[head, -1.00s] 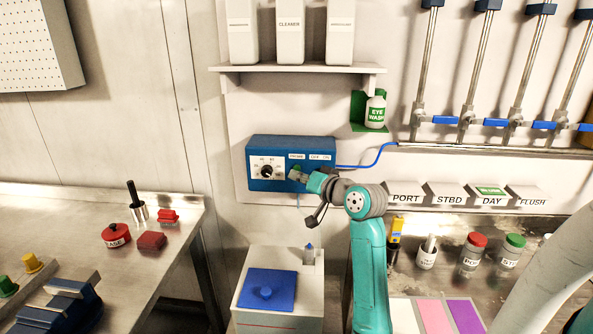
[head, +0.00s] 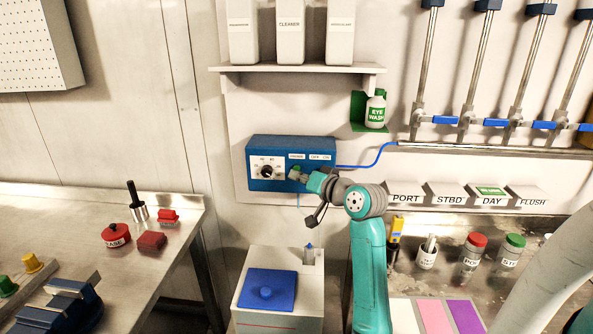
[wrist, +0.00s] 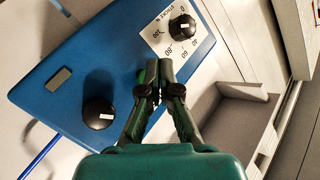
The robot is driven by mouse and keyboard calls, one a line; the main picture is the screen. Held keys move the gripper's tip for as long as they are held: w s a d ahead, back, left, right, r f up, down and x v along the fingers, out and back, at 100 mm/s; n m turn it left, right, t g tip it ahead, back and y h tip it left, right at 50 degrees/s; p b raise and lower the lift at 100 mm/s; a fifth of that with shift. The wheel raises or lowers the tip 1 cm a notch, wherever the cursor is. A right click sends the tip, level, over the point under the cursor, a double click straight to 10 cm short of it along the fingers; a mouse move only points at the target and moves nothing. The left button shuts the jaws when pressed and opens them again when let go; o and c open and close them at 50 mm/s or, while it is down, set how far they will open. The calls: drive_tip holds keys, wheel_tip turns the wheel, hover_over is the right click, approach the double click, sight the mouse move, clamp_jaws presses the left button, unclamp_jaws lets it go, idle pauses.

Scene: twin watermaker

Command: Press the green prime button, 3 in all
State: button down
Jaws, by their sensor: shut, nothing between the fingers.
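The blue control box (head: 254,153) is on the wall below the shelf; it also fills the upper left of the wrist view (wrist: 75,65). A small part of the green prime button shows in the head view (head: 297,169) and at the left fingertip in the wrist view (wrist: 141,76). My gripper (wrist: 158,68) is shut and empty, its fingertips at the button and covering most of it. I cannot tell whether they touch it or how far it is pressed.
A dial (wrist: 182,26) with a white scale and a black knob (wrist: 98,112) sit on the box on either side of my fingers. A blue tube (head: 385,152) leaves the box to the right. A white unit with a blue lid (head: 268,290) stands below.

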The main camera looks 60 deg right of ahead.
drive_tip(key=shift+d, duration=0.1)
drive_tip(key=shift+w+d, duration=0.2)
drive_tip(key=shift+w+d, duration=0.2)
drive_tip(key=shift+d, duration=0.2)
idle(0.8)
drive_tip(key=shift+s+a, duration=0.1)
drive_tip(key=shift+a, duration=0.05)
drive_tip(key=shift+s+a, duration=0.35)
drive_tip(key=shift+a, duration=0.25)
idle(0.3)
drive_tip(key=a, duration=0.1)
drive_tip(key=s+a, duration=0.1)
drive_tip(key=a, duration=0.1)
drive_tip(key=s+a, duration=0.1)
drive_tip(key=shift+s+a, duration=0.15)
drive_tip(key=shift+s, duration=0.1)
idle(1.0)
